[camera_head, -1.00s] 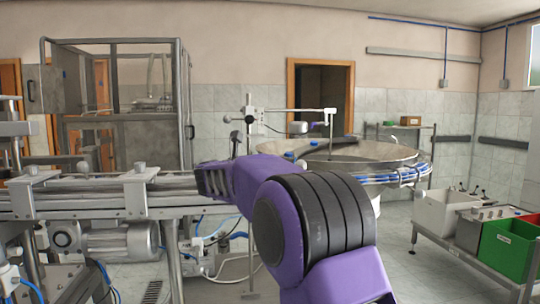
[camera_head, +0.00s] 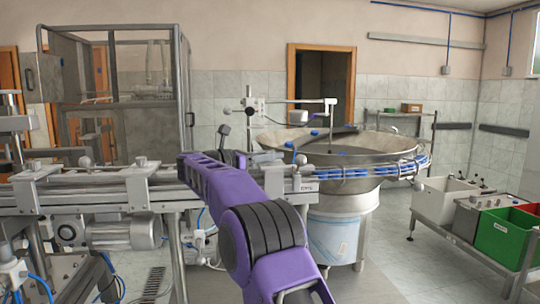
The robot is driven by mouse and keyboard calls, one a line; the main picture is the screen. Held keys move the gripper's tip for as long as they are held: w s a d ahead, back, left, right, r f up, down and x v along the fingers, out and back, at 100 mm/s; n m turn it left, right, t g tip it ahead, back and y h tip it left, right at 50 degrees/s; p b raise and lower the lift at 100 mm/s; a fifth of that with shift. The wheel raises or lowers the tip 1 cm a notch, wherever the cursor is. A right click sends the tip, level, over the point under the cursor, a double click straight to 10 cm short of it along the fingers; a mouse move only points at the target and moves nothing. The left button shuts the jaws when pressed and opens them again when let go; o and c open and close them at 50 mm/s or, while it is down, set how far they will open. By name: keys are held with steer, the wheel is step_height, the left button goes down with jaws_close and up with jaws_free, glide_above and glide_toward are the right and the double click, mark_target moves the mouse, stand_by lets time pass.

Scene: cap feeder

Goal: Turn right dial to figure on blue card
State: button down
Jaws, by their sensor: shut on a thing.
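My purple arm (camera_head: 262,215) reaches up and left from the bottom of the head view, in front of the conveyor. A dark part shows beside its far end, but I cannot make out gripper fingers or anything held. A grey control box (camera_head: 480,201) stands on the low bench at the right, with small dark knobs or levers on and near its top. They are too small to tell a right dial or its setting. I cannot make out a blue card or a figure.
A large bowl feeder (camera_head: 400,148) with blue caps stands right of the arm on a pale drum (camera_head: 345,235). A conveyor (camera_head: 90,192) runs left. A white crate (camera_head: 436,205) and green bin (camera_head: 503,238) are at right. Floor between drum and bench is clear.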

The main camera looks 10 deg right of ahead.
steer(key=shift+r, duration=0.1)
steer(key=c, duration=0.5)
jaws_free()
steer(key=shift+d, duration=0.1)
steer(key=shift+c, duration=0.2)
steer(key=shift+s+a, duration=0.15)
steer(key=shift+a, duration=0.35)
steer(key=b+v, duration=0.1)
steer(key=v, duration=1.5)
steer(key=shift+a, duration=0.2)
steer(key=shift+s, duration=0.1)
